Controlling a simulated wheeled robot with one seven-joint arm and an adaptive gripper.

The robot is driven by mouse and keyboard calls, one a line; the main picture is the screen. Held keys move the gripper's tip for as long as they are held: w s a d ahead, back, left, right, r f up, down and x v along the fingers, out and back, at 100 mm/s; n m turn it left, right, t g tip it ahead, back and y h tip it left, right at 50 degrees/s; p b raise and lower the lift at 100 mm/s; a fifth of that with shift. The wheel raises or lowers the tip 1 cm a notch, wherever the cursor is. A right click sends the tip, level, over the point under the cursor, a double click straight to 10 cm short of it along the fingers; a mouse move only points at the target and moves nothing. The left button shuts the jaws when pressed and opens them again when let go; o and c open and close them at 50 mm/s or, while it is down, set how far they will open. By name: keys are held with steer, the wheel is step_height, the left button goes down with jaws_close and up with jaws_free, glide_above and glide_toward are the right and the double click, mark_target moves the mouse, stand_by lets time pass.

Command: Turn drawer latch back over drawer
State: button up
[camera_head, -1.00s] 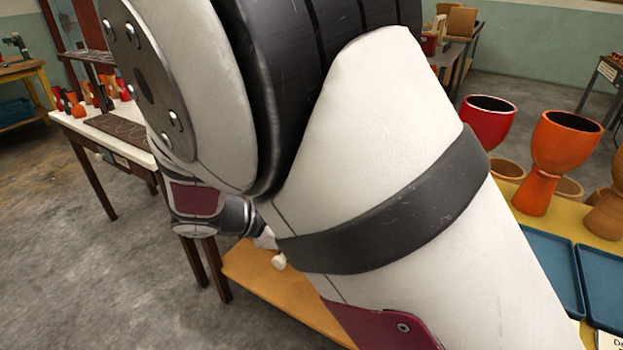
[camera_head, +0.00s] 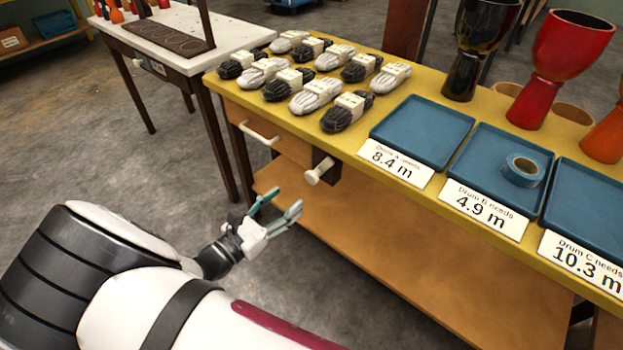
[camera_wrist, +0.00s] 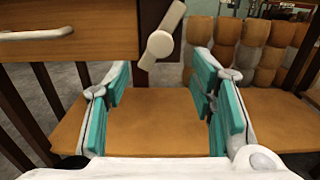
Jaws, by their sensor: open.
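The drawer (camera_head: 285,146) is a wooden front under the yellow tabletop with a pale bar handle (camera_head: 259,133). It looks closed; in the wrist view its front (camera_wrist: 95,50) fills the upper left. The cream latch (camera_head: 319,171) sits on a dark post just right of the drawer.
The yellow table (camera_head: 400,190) carries rope bundles (camera_head: 308,80), blue trays (camera_head: 423,132), a tape roll (camera_head: 521,170) and goblet drums (camera_head: 558,60). A wooden lower shelf (camera_head: 430,260) lies below. A white-topped table (camera_head: 190,35) stands at left. Floor before the drawer is clear.

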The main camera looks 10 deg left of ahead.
mark_target(309, 180)
steer(key=b+x, duration=0.2)
steer(key=x, duration=0.8)
steer(key=shift+w+d, duration=0.1)
steer(key=shift+d, duration=0.05)
steer(key=c, duration=1.2)
